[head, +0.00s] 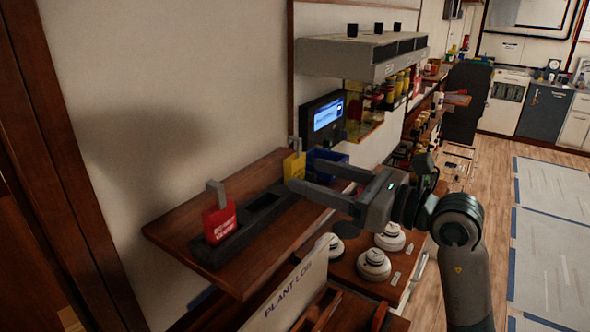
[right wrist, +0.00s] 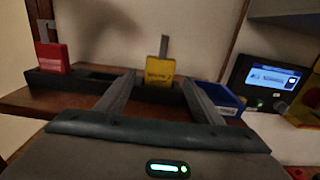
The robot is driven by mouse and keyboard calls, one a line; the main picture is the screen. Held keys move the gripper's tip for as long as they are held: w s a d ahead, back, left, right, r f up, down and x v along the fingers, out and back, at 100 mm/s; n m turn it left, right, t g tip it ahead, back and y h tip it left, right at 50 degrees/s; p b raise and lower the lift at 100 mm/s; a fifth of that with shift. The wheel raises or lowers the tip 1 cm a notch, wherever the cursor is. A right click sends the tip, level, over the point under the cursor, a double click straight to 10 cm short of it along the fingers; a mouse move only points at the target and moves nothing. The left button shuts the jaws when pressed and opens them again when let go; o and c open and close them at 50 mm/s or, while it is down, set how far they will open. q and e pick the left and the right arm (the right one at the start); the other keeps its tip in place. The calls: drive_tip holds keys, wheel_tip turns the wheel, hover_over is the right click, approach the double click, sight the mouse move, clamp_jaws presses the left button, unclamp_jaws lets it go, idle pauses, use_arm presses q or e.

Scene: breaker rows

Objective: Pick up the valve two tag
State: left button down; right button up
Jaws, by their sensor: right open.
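A yellow tag (head: 294,165) with a grey upright tab stands in the far end of a dark slotted holder (head: 225,247) on a wooden shelf. In the right wrist view the yellow tag (right wrist: 160,72) has small lettering too blurred to read surely; it appears straight ahead, between the finger lines. My right gripper (head: 300,171) is open and empty, its fingers pointing toward the yellow tag. I cannot tell whether the fingertips reach around it. A red tag (head: 219,222) stands in the holder's near end, with an empty slot between. My left gripper is not in view.
A blue bin (head: 328,163) sits right beside the yellow tag. A lit screen (head: 327,115) is on the wall behind. White round devices (head: 374,264) lie on a lower surface, near a "PLANT LOG" board (head: 290,290). The wall closes off the left side.

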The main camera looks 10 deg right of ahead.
sight(299, 169)
drive_tip(key=p+x, duration=0.1)
drive_tip(key=x, duration=0.1)
drive_tip(key=p+x, duration=0.2)
drive_tip(key=shift+a+r, duration=0.2)
drive_tip(key=shift+r, duration=0.05)
drive_tip(key=shift+w+a+f, duration=0.15)
drive_tip(key=shift+w+a, duration=0.1)
drive_tip(key=shift+w, duration=0.05)
drive_tip(key=c, duration=1.1)
